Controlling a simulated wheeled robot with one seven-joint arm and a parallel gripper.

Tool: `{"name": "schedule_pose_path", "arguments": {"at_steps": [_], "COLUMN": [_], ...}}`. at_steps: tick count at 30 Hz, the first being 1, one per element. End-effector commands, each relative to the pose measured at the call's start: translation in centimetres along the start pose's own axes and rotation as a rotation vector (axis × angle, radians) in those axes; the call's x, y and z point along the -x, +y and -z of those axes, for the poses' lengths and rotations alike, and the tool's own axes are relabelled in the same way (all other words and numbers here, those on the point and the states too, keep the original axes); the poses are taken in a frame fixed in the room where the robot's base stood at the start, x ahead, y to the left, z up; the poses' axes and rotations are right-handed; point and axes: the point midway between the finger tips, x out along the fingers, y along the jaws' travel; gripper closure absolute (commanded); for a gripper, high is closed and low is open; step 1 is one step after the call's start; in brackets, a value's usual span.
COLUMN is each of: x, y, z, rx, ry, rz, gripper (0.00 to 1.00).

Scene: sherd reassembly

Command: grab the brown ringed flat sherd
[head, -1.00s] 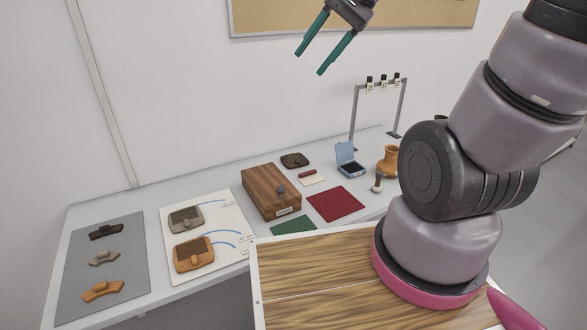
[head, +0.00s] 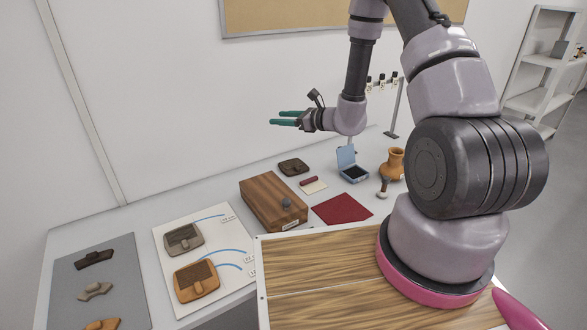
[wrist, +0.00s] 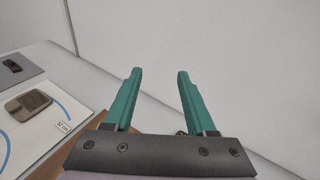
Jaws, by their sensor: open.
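A dark brown flat sherd (head: 294,167) lies at the back of the table, behind the wooden box; its surface pattern is too small to make out. My gripper (head: 275,118) is above it, in the air in front of the wall, pointing left. In the wrist view my gripper (wrist: 160,72) is open with nothing between its green fingers. Two flat pieces with dark patches, one grey-brown (head: 184,239) and one orange-brown (head: 197,280), lie on the white board. The grey-brown one also shows in the wrist view (wrist: 30,104).
A grey mat (head: 70,290) at left holds curved sherds. A wooden box (head: 268,199) with a knob stands mid-table. A red mat (head: 342,209), blue open case (head: 351,167), orange jug (head: 392,164) and metal stand (head: 396,105) are to its right.

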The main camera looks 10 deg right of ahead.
Motion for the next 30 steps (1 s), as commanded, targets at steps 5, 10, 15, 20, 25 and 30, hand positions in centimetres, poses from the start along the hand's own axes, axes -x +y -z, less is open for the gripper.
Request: {"name": "schedule_pose_path", "arguments": {"at_steps": [5, 10, 15, 20, 25, 30], "x": [0.3, 2.1, 3.4, 2.2, -0.1, -1.1], "y": [-2.3, -3.1, -3.2, -4.1, -5.3, -5.9], "z": [10.8, 18.5, 22.3, 23.4, 24.1, 24.4], "rx": [-0.155, -0.231, -0.258, -0.261, -0.261, -0.262], "ry": [0.086, 0.168, 0.215, 0.222, 0.220, 0.222], "rz": [0.230, 0.402, 0.488, 0.507, 0.505, 0.505], "gripper": [0.44, 0.44, 0.44, 0.44, 0.44, 0.44]}}
